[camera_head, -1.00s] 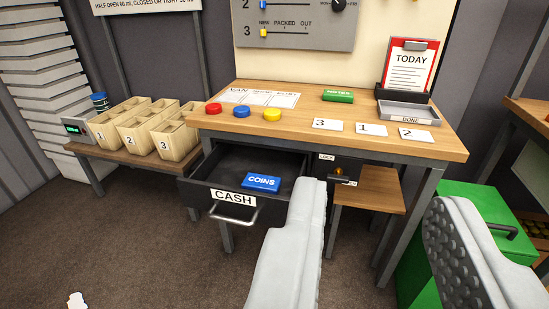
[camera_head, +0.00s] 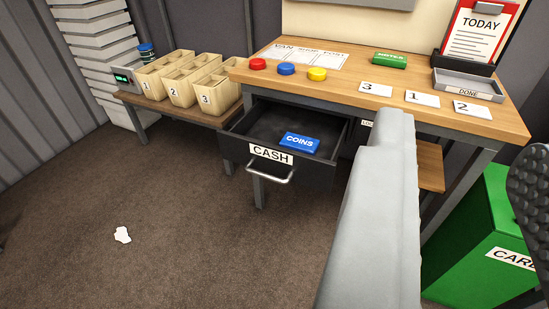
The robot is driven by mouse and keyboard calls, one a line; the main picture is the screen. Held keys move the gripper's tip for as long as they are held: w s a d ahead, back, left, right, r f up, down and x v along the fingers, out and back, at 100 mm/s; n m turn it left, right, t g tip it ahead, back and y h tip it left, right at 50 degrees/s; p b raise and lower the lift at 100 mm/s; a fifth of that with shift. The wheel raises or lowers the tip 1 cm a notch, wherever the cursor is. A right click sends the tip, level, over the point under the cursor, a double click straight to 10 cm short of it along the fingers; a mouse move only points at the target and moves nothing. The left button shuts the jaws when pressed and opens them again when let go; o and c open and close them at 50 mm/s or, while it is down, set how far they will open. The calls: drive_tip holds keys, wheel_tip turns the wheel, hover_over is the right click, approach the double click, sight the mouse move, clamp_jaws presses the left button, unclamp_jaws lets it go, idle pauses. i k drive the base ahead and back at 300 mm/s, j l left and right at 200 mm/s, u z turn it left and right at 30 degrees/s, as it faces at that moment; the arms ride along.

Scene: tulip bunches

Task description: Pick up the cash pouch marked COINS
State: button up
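The blue cash pouch marked COINS (camera_head: 299,142) lies flat in the open drawer labelled CASH (camera_head: 238,148), under the left part of the wooden desk. My gripper (camera_head: 455,165) shows as two grey fingers spread wide apart, one right of centre and one cut off at the right edge. It is open, with nothing held between the fingers. The pouch is to the left of both fingers and apart from them. The left finger hides part of the desk front.
The drawer's metal handle (camera_head: 275,175) sticks out in front. A green NOTES pouch (camera_head: 389,60), numbered cards, coloured buttons and a DONE tray (camera_head: 468,88) are on the desk (camera_head: 330,80). A green bin (camera_head: 478,240) stands right. Floor at left is mostly clear, with a white scrap (camera_head: 122,234).

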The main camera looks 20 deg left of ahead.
sight(307, 145)
drive_tip(key=i, duration=0.8)
drive_tip(key=i+j, duration=0.1)
drive_tip(key=i, duration=0.75)
drive_tip(key=k+j+u, duration=0.45)
drive_tip(key=k, duration=0.15)
drive_tip(key=j+z, duration=0.5)
drive_tip(key=j, duration=0.25)
drive_tip(key=l+u, duration=0.45)
drive_tip(key=l, duration=0.3)
drive_tip(key=l+u, duration=0.45)
drive_tip(key=l, duration=0.25)
drive_tip(key=k+l+u, duration=0.1)
drive_tip(key=k+l, duration=0.05)
drive_tip(key=k, duration=0.05)
